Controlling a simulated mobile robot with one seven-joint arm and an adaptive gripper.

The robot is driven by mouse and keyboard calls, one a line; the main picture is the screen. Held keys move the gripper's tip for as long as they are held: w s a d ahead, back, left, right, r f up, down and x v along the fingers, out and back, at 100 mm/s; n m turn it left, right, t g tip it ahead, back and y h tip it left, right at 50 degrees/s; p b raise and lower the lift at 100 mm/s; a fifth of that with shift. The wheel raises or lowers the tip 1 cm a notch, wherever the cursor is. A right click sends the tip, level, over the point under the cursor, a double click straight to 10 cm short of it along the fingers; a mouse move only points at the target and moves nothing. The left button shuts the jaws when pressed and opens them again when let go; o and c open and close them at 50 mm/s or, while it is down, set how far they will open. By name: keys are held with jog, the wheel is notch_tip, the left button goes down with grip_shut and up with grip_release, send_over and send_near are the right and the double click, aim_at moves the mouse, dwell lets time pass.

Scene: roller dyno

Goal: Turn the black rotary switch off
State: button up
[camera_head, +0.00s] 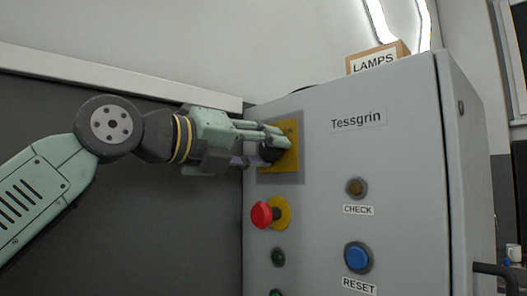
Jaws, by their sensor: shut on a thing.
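The black rotary switch (270,153) sits on a yellow plate (291,161) at the upper left of the grey cabinet front. It is mostly hidden behind my gripper's fingers, so I cannot tell which way its handle points. My gripper (273,146) reaches in from the left, and its fingers are shut on the switch, close to the yellow plate.
Below the switch is a red mushroom button (263,215) on a yellow ring, with dark green buttons (278,257) under it. To the right are an amber CHECK button (356,187) and a blue RESET button (357,257). A LAMPS box (377,59) stands on top of the cabinet (415,150).

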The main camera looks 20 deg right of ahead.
jog(key=shift+r+n, duration=0.1)
jog(key=shift+n, duration=1.8)
jog(key=o, duration=1.1)
jog(key=shift+o, duration=0.2)
jog(key=v, duration=1.2)
